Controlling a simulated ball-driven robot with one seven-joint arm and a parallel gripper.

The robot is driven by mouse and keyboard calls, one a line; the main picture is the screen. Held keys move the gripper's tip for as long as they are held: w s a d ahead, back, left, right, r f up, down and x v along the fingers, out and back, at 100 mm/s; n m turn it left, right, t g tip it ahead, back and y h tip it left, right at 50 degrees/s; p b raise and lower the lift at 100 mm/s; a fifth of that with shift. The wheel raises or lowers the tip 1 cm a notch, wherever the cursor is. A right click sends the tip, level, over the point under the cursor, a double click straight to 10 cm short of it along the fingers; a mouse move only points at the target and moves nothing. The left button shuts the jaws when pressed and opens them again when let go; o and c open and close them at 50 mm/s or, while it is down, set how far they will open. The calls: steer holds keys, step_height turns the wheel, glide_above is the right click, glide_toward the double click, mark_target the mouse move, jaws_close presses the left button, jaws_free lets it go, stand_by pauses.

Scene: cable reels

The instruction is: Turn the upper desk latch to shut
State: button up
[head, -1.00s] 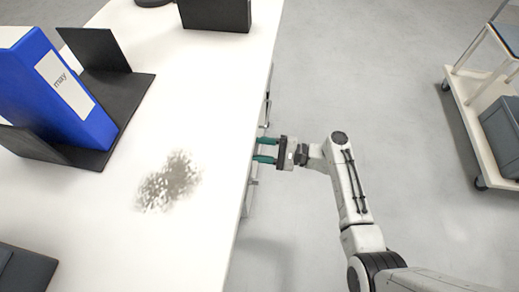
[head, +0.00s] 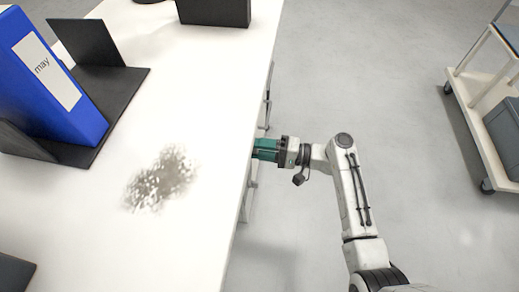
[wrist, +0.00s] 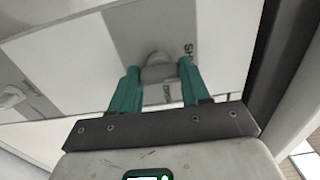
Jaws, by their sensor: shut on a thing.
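The latch (wrist: 157,74) shows in the wrist view as a grey knob on a grey strip of the desk's side, with partly hidden dark lettering beginning "SH" beside it. My gripper (wrist: 159,70) has its teal fingers on both sides of the knob and is shut on it. In the head view my gripper (head: 263,150) is at the right side of the white desk (head: 215,120). Its fingertips and the latch are hidden there by the desk's edge.
A second pale knob (wrist: 12,97) shows at the left of the wrist view. On the desk are a blue binder (head: 60,95), black bookends (head: 85,45) and a dark speckled patch (head: 160,180). A trolley (head: 500,120) stands at the far right. The floor between is clear.

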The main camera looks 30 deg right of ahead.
steer(key=shift+f, duration=0.1)
steer(key=shift+s, duration=0.1)
stand_by(0.4)
steer(key=o, duration=1.1)
steer(key=shift+c, duration=0.2)
steer(key=p+v, duration=0.1)
steer(key=v, duration=0.9)
steer(key=shift+s+d, duration=0.2)
steer(key=shift+d, duration=0.1)
